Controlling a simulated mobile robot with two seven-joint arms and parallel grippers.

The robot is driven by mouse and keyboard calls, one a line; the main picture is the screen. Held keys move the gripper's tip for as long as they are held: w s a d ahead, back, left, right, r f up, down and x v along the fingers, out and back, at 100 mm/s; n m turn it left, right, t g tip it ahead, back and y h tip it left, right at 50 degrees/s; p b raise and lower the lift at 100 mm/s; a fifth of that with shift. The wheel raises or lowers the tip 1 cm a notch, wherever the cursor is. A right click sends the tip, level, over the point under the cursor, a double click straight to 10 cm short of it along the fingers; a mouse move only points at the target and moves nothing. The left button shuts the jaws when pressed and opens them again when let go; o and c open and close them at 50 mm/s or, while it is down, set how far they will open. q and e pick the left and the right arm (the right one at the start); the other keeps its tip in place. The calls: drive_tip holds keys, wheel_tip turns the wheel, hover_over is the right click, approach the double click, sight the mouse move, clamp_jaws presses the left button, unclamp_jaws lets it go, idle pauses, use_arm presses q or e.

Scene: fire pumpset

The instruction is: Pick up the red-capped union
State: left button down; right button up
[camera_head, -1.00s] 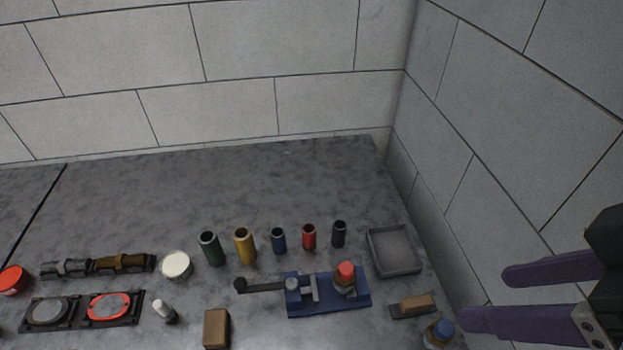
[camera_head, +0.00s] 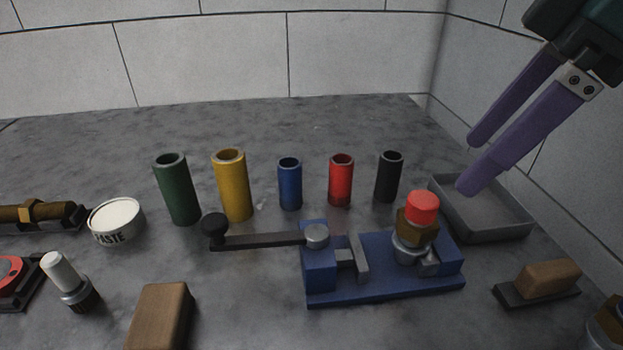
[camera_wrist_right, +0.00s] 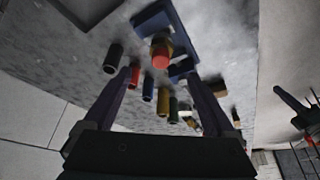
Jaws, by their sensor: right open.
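The red-capped union (camera_head: 418,226) stands upright on the right part of a blue fixture (camera_head: 385,282). It has a red cap, a brass-coloured nut and a silver lower part. My right gripper (camera_head: 467,165) is open and empty, its two purple fingers pointing down and left, above and behind the union near the grey tray. In the right wrist view the open fingers (camera_wrist_right: 170,82) show with the union (camera_wrist_right: 161,52) beyond them, apart from both. My left gripper is not in view.
Green, yellow, blue, red and black tubes (camera_head: 340,180) stand in a row behind the fixture. A grey tray (camera_head: 490,232) is at right. A lever (camera_head: 262,240) reaches left from the fixture. A brush-like block (camera_head: 545,280) lies right; a paste tin (camera_head: 116,220) stands left.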

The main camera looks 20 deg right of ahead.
sight(431, 200)
drive_tip(key=x, duration=0.4)
drive_tip(key=shift+a+f+b, duration=0.1)
drive_tip(key=shift+f+b, duration=0.1)
drive_tip(key=shift+b, duration=0.1)
drive_tip(key=b+x, duration=0.1)
drive_tip(key=x, duration=0.4)
drive_tip(key=c, duration=1.3)
clamp_jaws()
